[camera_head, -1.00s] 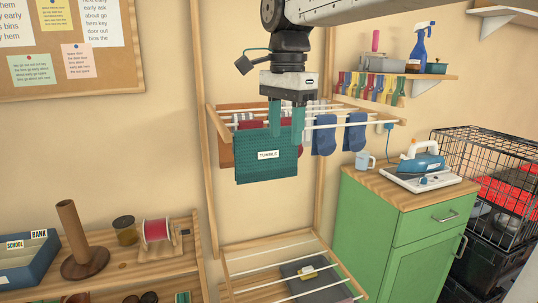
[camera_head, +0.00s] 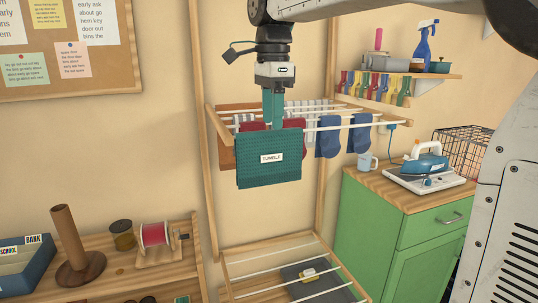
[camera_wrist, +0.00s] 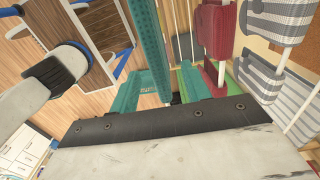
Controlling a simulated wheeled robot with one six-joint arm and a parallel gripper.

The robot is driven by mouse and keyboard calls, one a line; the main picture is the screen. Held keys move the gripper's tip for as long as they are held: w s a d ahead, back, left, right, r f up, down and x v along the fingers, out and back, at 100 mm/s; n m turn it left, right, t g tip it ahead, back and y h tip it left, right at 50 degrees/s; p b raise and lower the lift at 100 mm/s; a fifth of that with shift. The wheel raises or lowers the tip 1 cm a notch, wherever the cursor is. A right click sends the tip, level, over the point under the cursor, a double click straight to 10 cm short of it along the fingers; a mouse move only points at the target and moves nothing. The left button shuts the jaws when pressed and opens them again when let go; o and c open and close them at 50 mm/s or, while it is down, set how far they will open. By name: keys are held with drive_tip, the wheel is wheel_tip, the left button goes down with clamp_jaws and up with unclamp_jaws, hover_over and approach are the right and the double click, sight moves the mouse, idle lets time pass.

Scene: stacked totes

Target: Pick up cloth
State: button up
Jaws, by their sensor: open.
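A teal cloth (camera_head: 268,158) with a white "TUMBLE" label hangs folded over the front rod of a wooden drying rack. My gripper (camera_head: 273,122) points down at the cloth's top edge, its teal fingers seen nearly one behind the other. In the wrist view the cloth (camera_wrist: 146,35) shows from above as a narrow strip. There the open fingers of my gripper (camera_wrist: 162,88) appear on either side of the strip. The lower fingertips are partly hidden, and I cannot tell whether they touch the cloth.
Dark red cloth (camera_wrist: 216,30) and blue socks (camera_head: 328,139) hang close by on the rack (camera_head: 212,125). A green cabinet (camera_head: 385,230) with an iron (camera_head: 425,165) and mug stands right. A lower rack shelf holds a grey folded item (camera_head: 308,280).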

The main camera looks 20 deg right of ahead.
sight(270, 132)
drive_tip(key=f, duration=0.7)
drive_tip(key=shift+s+a, duration=0.2)
drive_tip(key=shift+a, duration=0.2)
clamp_jaws()
